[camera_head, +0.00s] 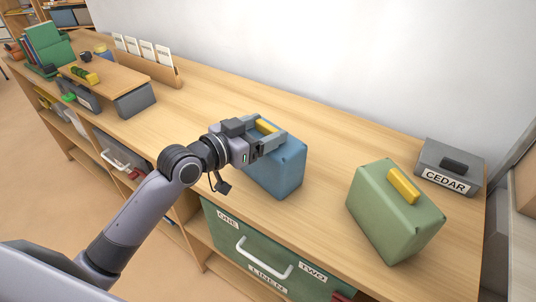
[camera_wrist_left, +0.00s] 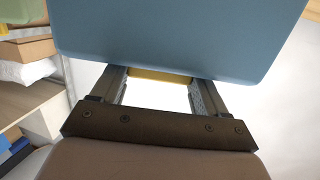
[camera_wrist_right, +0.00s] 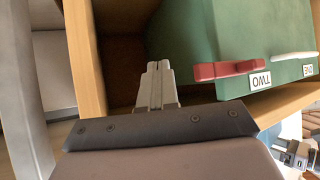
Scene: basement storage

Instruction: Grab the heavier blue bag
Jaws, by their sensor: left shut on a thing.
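A blue bag (camera_head: 282,172) with a yellow handle (camera_head: 266,126) is at the middle of the wooden counter. My left gripper (camera_head: 268,138) is at its top, shut on the yellow handle. The left wrist view shows the handle (camera_wrist_left: 160,76) between the two fingers, with the blue body (camera_wrist_left: 185,35) close by. I cannot tell whether the bag's underside touches the counter. My right gripper (camera_wrist_right: 157,72) shows only in its own wrist view, its fingers together and empty, beside the shelf below the counter. I see no second blue bag.
A green bag (camera_head: 395,215) with a yellow handle stands to the right, near a grey box (camera_head: 448,166) labelled CEDAR. A green bin (camera_head: 265,255) labelled LINEN sits in the shelf below. A card rack (camera_head: 145,60) and a low wooden stand (camera_head: 105,78) are at the left.

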